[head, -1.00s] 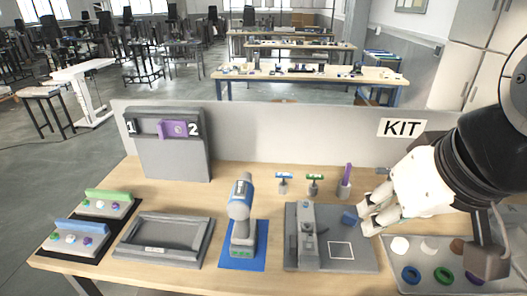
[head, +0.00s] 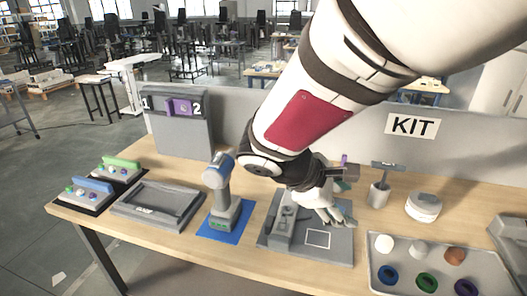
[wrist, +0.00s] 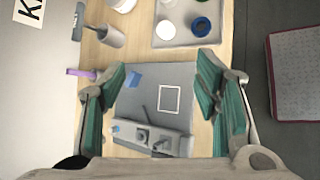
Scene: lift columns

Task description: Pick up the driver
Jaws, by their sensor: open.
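A cordless driver (head: 219,190) with a grey body and a blue-trimmed top stands upright on a blue mat (head: 218,230). It is not visible in the wrist view. My gripper (head: 332,214) is open and empty in the head view, to the right of the driver and above the right part of a grey fixture plate. In the wrist view my open fingers (wrist: 158,88) have the fixture plate (wrist: 180,102) below and between them. A small blue block (wrist: 134,79) lies on that plate beside the left finger.
A grey empty tray (head: 121,211) lies left of the driver. A grey panel (head: 183,137) stands behind. A parts tray (head: 405,280) with rings and discs is at right. A grey cup (head: 379,195) and a round container (head: 423,207) stand behind it. My arm hides some of the back.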

